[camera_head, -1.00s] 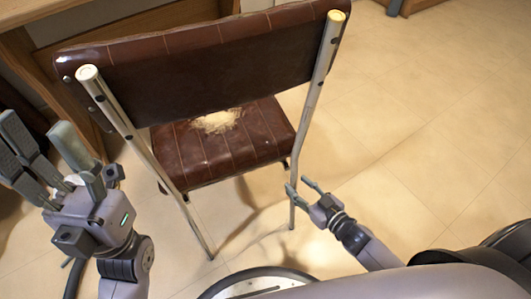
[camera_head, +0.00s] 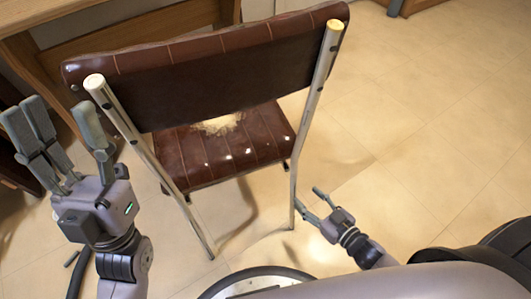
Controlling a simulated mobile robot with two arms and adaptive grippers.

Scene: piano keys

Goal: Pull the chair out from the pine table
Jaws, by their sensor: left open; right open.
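The chair (camera_head: 215,150) stands in the middle with its back toward me. It has a brown padded backrest (camera_head: 215,65), a brown seat with a pale worn patch, and metal tube posts. The wooden pine table (camera_head: 80,45) is at the upper left, beyond the chair. My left gripper (camera_head: 72,145) is open, left of the chair's left post (camera_head: 130,135), with no clear contact. My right gripper (camera_head: 312,205) is open and low, close to the lower part of the right post (camera_head: 312,115). I cannot tell whether it touches the post.
The tiled floor (camera_head: 430,130) is clear to the right of the chair. A wooden furniture piece (camera_head: 418,6) stands at the top right edge. Dark wooden furniture (camera_head: 20,165) is at the left edge.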

